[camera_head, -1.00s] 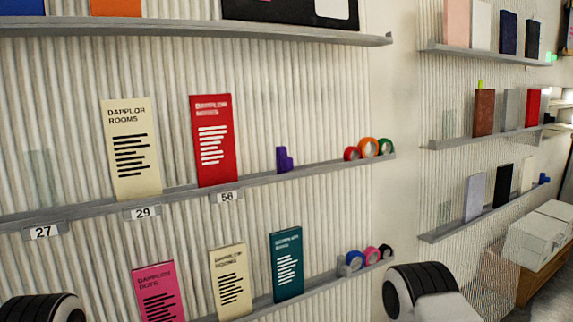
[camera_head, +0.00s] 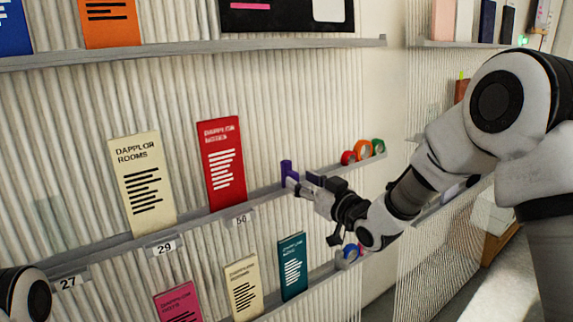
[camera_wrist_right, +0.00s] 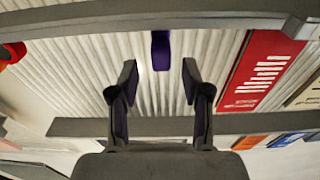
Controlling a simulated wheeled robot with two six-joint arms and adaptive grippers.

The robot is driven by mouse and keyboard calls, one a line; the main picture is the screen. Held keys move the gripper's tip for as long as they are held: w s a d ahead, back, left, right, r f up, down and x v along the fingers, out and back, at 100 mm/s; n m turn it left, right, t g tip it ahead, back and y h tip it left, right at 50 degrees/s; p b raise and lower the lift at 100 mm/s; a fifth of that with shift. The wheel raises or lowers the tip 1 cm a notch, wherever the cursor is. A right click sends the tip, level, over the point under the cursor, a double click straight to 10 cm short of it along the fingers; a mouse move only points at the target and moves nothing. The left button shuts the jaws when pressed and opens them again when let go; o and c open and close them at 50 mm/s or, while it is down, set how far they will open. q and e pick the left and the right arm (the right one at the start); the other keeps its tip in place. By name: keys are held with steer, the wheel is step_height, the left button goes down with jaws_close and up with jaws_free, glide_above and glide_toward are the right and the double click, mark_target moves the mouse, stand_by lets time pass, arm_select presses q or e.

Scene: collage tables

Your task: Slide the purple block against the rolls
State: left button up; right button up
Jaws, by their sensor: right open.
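The purple block (camera_head: 286,169) stands on the middle shelf, right of the red booklet and left of the rolls, with a gap on each side. The rolls are a red roll (camera_head: 348,157), an orange roll (camera_head: 363,150) and a green roll (camera_head: 378,146), grouped near the shelf's right end. My right gripper (camera_head: 303,184) is open, its fingertips close to the block. In the right wrist view, the block (camera_wrist_right: 161,50) shows between and just beyond the two fingertips (camera_wrist_right: 158,78), with no visible contact. My left gripper is not in view.
The red booklet (camera_head: 222,165) and a cream booklet (camera_head: 143,180) stand left on the same shelf (camera_head: 205,219). Below, a lower shelf holds booklets and a blue roll (camera_head: 350,252). Another shelf (camera_head: 200,48) runs above. The shelf between block and rolls looks clear.

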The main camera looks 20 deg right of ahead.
mark_target(288, 173)
steer(key=p+x, duration=0.1)
steer(key=x, duration=0.4)
steer(key=shift+w+a+f+p, duration=0.1)
steer(key=shift+w+a+p, duration=0.2)
steer(key=shift+p, duration=0.1)
steer(key=shift+w, duration=0.3)
jaws_close()
steer(key=w+d, duration=0.1)
steer(key=d, duration=0.3)
steer(key=w+d, duration=0.2)
steer(key=d, duration=0.2)
steer(key=w+d, duration=0.1)
steer(key=d, duration=0.3)
steer(key=shift+w+d, duration=0.3)
steer(key=shift+d, duration=0.1)
jaws_free()
steer(key=shift+a, duration=0.1)
